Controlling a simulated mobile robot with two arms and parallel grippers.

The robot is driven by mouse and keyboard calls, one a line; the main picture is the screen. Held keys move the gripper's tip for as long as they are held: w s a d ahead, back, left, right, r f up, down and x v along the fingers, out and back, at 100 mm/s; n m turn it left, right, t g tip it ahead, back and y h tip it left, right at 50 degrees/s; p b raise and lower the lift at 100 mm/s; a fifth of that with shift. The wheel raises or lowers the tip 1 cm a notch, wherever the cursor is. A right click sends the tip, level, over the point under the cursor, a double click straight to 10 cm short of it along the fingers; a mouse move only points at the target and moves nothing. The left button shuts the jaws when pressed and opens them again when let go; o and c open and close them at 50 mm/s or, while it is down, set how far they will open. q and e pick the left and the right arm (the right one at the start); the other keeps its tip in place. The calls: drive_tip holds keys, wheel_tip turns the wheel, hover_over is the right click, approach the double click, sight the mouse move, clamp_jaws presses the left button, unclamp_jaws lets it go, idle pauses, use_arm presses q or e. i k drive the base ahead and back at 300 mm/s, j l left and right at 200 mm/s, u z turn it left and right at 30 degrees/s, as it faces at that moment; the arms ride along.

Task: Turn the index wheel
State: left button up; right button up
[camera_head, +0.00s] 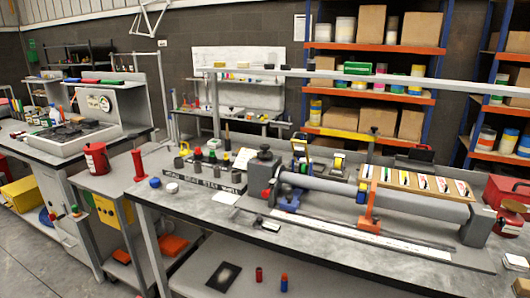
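A long fixture stands on the grey workbench (320,248), holding a thick grey tube (330,187) that runs left to right. At its left end is a dark grey end block (262,174) with a round black knob (264,153) on top and a small red part (266,194) low on its front. No part is clearly recognisable as the index wheel; the knob or a disc at this end may be it, but I cannot tell. A blue clamp (287,197) and an orange clamp (369,207) sit along the tube. Neither of my grippers is in view.
A board with several coloured strips (415,182) lies behind the tube. A long pale rail (360,237) lies in front. Small pots and a labelled block (205,176) stand at the bench's left. A red box (508,192) stands right. A metal bar (400,82) spans overhead.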

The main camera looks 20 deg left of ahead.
sight(264, 155)
drive_tip(key=i+j, duration=0.15)
drive_tip(key=j, duration=0.15)
drive_tip(key=i+j+z, duration=0.1)
drive_tip(key=j, duration=0.25)
drive_tip(key=i+j, duration=0.1)
drive_tip(key=j, duration=0.2)
drive_tip(key=i+j+z, duration=0.1)
drive_tip(key=j, duration=0.25)
